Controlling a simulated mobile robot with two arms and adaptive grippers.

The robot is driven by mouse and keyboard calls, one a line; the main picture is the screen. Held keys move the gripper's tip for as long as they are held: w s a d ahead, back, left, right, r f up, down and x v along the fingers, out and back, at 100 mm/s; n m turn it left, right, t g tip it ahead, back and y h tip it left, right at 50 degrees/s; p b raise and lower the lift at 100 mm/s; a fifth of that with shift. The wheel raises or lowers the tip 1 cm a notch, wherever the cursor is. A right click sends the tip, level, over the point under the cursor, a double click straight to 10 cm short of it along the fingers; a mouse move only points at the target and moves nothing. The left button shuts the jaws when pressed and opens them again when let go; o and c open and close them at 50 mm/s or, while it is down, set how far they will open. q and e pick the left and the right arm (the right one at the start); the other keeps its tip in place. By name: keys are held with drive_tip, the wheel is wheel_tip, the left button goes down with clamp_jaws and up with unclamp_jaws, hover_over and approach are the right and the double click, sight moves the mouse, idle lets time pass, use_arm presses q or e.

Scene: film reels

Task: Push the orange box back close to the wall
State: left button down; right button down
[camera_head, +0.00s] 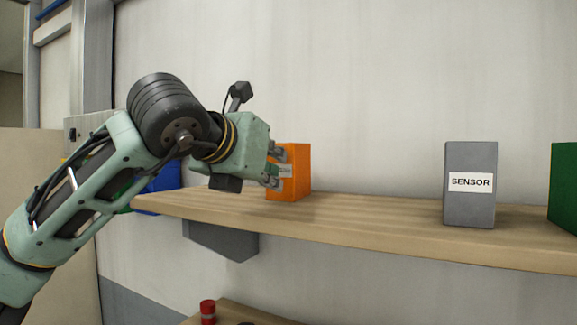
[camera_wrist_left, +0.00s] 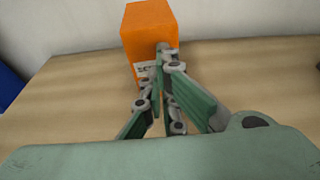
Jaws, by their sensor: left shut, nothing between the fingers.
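The orange box (camera_head: 297,170) stands upright on the wooden shelf (camera_head: 360,219), near the wall (camera_head: 380,90) behind it. Its front carries a white label, partly hidden by my fingers. My left gripper (camera_head: 276,168) is shut and empty, with its fingertips right at the front face of the box. In the left wrist view the orange box (camera_wrist_left: 149,30) is straight ahead, and the shut fingers (camera_wrist_left: 163,52) overlap its lower front. I cannot tell for sure whether they touch it. A narrow strip of shelf seems to lie behind the box. My right gripper is not in view.
A grey box marked SENSOR (camera_head: 470,185) stands on the shelf to the right, with a green box (camera_head: 564,188) at the far right. A blue bin (camera_head: 163,188) is beyond the shelf's left end. A red-capped item (camera_head: 208,311) is below. Shelf between orange and grey boxes is clear.

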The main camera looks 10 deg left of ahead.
sight(282, 167)
use_arm(q)
drive_tip(key=shift+w+d, duration=0.2)
drive_tip(key=shift+w, duration=0.5)
drive_tip(key=shift+w+d, duration=0.25)
drive_tip(key=shift+w, duration=0.4)
drive_tip(key=shift+w+d, duration=0.2)
drive_tip(key=shift+w, duration=0.5)
drive_tip(key=shift+v, duration=0.95)
drive_tip(key=shift+s+a+r+b, duration=0.25)
drive_tip(key=shift+s+r, duration=0.35)
drive_tip(key=shift+s, duration=0.2)
drive_tip(key=shift+s+a+r+b, duration=0.25)
drive_tip(key=shift+s+r, duration=0.35)
drive_tip(key=shift+s, duration=0.2)
